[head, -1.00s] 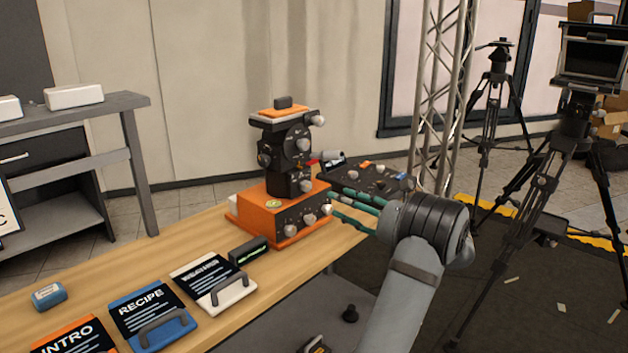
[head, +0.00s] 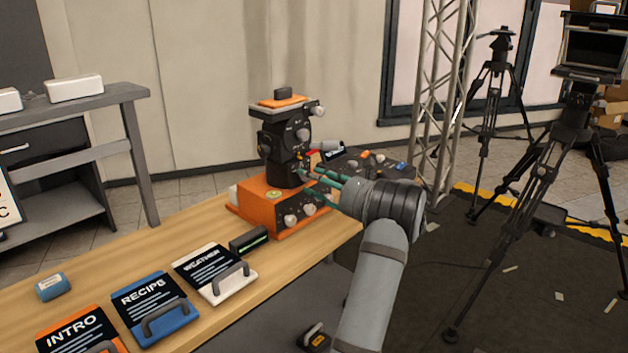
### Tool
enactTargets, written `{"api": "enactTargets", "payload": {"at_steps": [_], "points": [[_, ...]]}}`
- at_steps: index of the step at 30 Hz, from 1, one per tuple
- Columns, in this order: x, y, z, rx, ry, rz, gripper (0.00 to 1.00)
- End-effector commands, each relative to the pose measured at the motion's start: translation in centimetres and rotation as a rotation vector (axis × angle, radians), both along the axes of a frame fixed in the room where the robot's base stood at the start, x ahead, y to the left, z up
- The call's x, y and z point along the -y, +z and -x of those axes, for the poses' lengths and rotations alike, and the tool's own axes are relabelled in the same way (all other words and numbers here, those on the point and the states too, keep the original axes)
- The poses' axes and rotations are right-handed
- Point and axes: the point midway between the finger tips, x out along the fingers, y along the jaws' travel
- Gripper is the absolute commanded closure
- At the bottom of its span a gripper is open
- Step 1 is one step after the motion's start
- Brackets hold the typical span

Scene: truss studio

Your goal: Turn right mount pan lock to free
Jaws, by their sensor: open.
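The mount (head: 285,137) is a black camera head with several grey knobs, standing upright on an orange base box (head: 262,204) at the far end of the wooden table. Grey knobs (head: 290,221) show on the base's dark front panel. My gripper (head: 312,176) has green fingers and comes in from the right, in front of the mount's lower part. The fingers are apart and seem to hold nothing. They and my wrist cover part of the mount's lower right side and the panel's right end. I cannot tell whether a fingertip touches a knob.
A dark control panel (head: 378,165) stands behind my wrist. A small black box (head: 248,241) and boards labelled WEATHER (head: 212,268), RECIPE (head: 152,305) and INTRO (head: 75,333) lie along the table. A metal truss (head: 437,90) and tripods stand at right.

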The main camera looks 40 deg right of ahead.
Motion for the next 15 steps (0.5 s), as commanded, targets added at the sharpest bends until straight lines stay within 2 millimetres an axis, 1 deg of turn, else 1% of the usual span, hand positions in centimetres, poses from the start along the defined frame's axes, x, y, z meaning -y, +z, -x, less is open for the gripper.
{"api": "enactTargets", "payload": {"at_steps": [3, 15], "points": [[-0.01, 0.01, 0.01, 0.000, 0.000, 0.000, 0.56], [0.01, 0.02, 0.05, 0.000, 0.000, 0.000, 0.79]]}}
